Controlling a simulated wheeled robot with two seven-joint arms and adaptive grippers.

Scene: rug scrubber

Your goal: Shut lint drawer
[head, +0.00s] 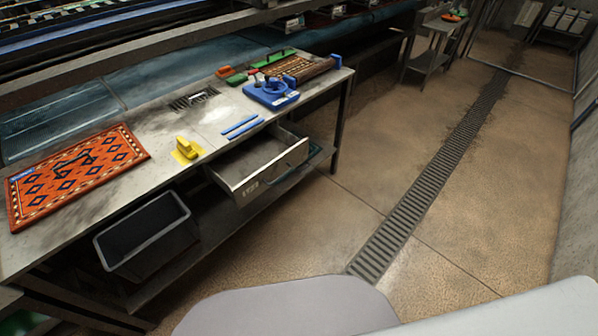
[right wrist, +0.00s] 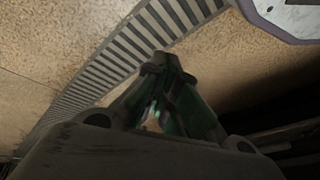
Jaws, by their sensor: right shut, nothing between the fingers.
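The lint drawer (head: 247,174) is pulled out from under the metal worktable (head: 216,123). Neither gripper shows in the head view.
An orange patterned rug (head: 72,172), a yellow tool (head: 186,150), blue strips (head: 241,126) and a blue device (head: 271,92) lie on the worktable. A dark bin (head: 144,236) sits on the lower shelf. The floor around the drain grate (head: 425,180) is clear.

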